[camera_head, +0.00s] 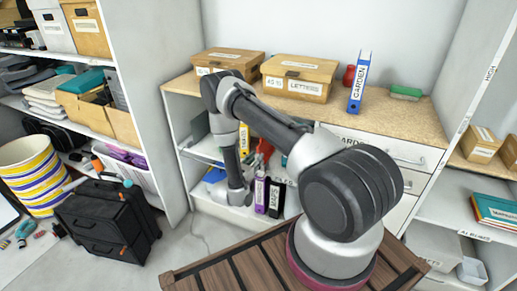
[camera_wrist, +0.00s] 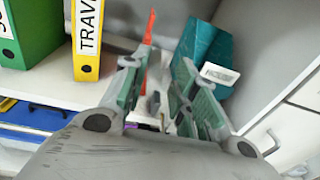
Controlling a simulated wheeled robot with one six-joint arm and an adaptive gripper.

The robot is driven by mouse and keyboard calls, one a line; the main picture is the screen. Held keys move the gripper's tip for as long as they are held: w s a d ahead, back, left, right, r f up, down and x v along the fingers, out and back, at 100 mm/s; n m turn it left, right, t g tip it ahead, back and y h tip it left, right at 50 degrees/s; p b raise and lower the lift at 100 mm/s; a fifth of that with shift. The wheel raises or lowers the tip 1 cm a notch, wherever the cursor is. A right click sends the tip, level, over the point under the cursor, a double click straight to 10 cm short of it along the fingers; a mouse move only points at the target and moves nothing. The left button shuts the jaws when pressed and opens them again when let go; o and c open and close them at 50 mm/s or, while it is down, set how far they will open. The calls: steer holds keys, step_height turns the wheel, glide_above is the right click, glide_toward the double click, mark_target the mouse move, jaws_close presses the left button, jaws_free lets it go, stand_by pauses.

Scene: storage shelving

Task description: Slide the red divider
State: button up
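A thin upright red divider (camera_wrist: 150,27) stands on the shelf in the wrist view, seen edge-on beyond my gripper. My gripper (camera_wrist: 160,75) has its two green-padded fingers apart. The lower part of the divider shows in the gap between them, nearer the left finger. I cannot tell whether a finger touches it. In the head view, a red piece (camera_head: 265,150) shows in the shelf compartment to the right of my forearm. My fingertips are hidden there behind my own arm.
A yellow binder (camera_wrist: 87,38) and a green binder (camera_wrist: 28,32) stand left of the divider. A teal labelled box (camera_wrist: 203,52) leans to its right, near the side wall. Purple and black binders (camera_head: 276,197) stand low in the shelf. A wooden counter (camera_head: 330,113) lies above.

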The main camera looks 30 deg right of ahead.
mark_target(259, 147)
steer(key=shift+t, duration=0.6)
steer(key=w+d, duration=0.1)
steer(key=w, duration=0.1)
steer(key=w+d, duration=0.2)
steer(key=w+d+r, duration=0.1)
steer(key=w, duration=0.1)
steer(key=shift+d, duration=0.35)
jaws_close()
